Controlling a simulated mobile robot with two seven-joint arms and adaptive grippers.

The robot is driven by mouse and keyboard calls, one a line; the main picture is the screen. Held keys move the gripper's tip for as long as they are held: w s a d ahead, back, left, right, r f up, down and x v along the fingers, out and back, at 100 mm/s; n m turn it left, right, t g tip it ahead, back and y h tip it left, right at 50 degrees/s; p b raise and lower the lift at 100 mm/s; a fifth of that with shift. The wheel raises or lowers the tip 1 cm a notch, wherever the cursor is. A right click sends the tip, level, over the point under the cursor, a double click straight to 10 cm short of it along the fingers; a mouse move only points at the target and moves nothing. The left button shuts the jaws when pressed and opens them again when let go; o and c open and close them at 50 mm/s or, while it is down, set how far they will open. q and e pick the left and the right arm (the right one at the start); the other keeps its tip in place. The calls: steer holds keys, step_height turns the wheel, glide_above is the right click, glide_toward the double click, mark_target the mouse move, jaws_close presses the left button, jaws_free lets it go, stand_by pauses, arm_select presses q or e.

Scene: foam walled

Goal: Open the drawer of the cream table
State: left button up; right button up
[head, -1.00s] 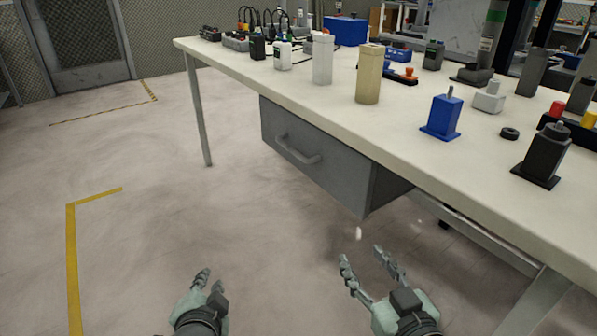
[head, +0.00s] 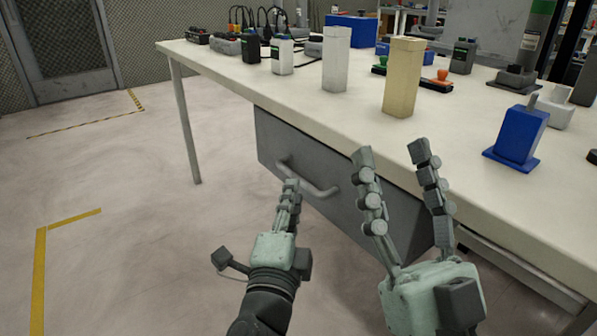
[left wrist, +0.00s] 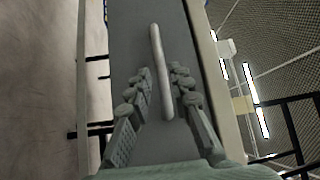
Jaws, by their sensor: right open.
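The cream table (head: 436,128) has a grey drawer (head: 335,165) under its front edge, and the drawer looks shut. A grey bar handle (head: 318,190) sits on the drawer front. My left gripper (head: 289,185) is at the handle's left part in the head view and overlaps it. In the left wrist view, the two fingers of my left gripper (left wrist: 162,71) are spread, with the handle (left wrist: 158,55) running between them; contact is not clear. My right gripper (head: 392,150) is open and empty, in front of the drawer's right part and the table edge.
On the tabletop stand a white block (head: 336,60), a beige block (head: 403,78) and a blue block with a base (head: 519,133). Several bottles and devices are at the back. The floor (head: 130,190) left of the drawer is clear, with yellow tape lines.

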mark_target(296, 174)
arm_select(q)
steer(key=x, duration=0.5)
steer(key=shift+w, duration=0.4)
steer(key=shift+c, duration=0.6)
jaws_close()
